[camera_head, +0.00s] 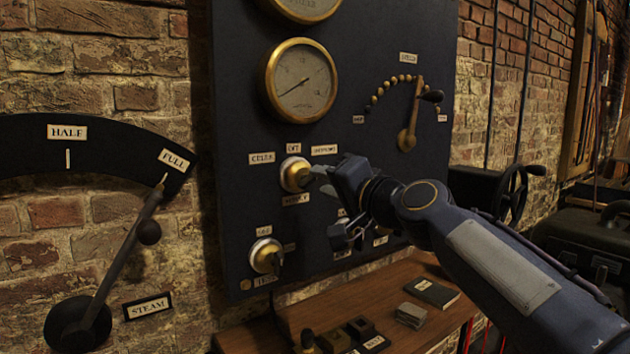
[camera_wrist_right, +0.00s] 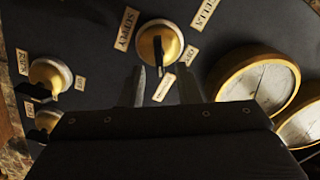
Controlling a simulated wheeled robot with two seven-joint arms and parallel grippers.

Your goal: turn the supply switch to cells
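The supply switch (camera_head: 295,174) is a round brass and white knob on the dark panel. CELLS is lettered at its left, OFF above, DYNAMO at its right and SUPPLY below. It also shows in the right wrist view (camera_wrist_right: 172,38), where its dark handle points down toward the label between my fingers, the DYNAMO side. My right gripper (camera_head: 325,180) is just right of the knob. In the right wrist view its two fingers (camera_wrist_right: 163,88) are spread apart with the handle's end close to the gap; contact cannot be made out. My left gripper is not in view.
Another similar knob (camera_head: 265,256) sits below left, partly labelled. A brass gauge (camera_head: 301,80) and a rheostat lever (camera_head: 412,118) are above. A steam lever (camera_head: 128,250) stands at left. A wooden shelf (camera_head: 390,290) with a book and small blocks lies below.

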